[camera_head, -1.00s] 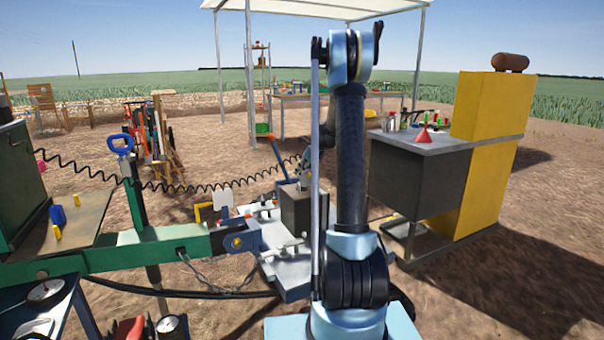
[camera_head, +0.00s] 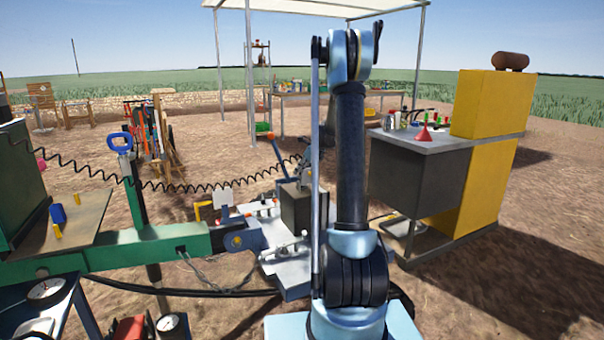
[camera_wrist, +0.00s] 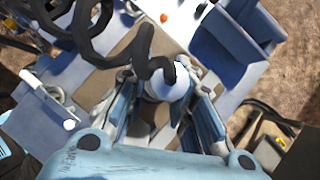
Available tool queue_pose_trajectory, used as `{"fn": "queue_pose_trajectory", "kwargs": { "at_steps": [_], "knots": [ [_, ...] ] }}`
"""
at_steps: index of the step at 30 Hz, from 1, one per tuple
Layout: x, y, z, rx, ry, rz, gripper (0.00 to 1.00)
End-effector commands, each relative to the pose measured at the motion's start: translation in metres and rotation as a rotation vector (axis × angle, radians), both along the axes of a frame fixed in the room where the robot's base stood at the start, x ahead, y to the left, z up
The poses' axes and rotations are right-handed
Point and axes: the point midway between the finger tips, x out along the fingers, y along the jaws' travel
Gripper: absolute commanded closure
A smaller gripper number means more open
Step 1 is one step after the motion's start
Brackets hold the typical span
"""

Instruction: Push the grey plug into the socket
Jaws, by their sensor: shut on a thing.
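The grey plug (camera_wrist: 168,85) shows in the wrist view as a pale rounded body with a black coiled cable (camera_wrist: 112,40) running into it. My gripper (camera_wrist: 165,100) is shut on the plug, with a finger on each side of it. The cable bends across the top of the plug and covers part of it. In the head view, the coiled cable (camera_head: 100,178) sags from the green machine at the left to my gripper above the dark box (camera_head: 296,206). My arm hides part of that area. I cannot make out the socket or whether the plug touches it.
A pale grey drawbar platform (camera_head: 285,268) joins a green beam (camera_head: 150,250). A blue lever (camera_head: 277,152) rises behind the dark box. A dark cabinet (camera_head: 415,180) and a yellow block (camera_head: 487,130) stand at the right. Bare ground lies between.

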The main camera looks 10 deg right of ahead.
Motion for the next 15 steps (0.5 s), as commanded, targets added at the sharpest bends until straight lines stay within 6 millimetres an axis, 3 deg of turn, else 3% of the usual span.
{"fn": "queue_pose_trajectory", "kwargs": {
  "at_steps": [13,14,15],
  "knots": [
    [-0.0001,0.0002,-0.0093,0.000,0.000,0.000,1.00],
    [-0.0001,0.0002,-0.0095,0.000,0.000,0.000,0.75],
    [-0.0001,0.0002,-0.0093,0.000,0.000,0.000,0.66]
  ]
}}
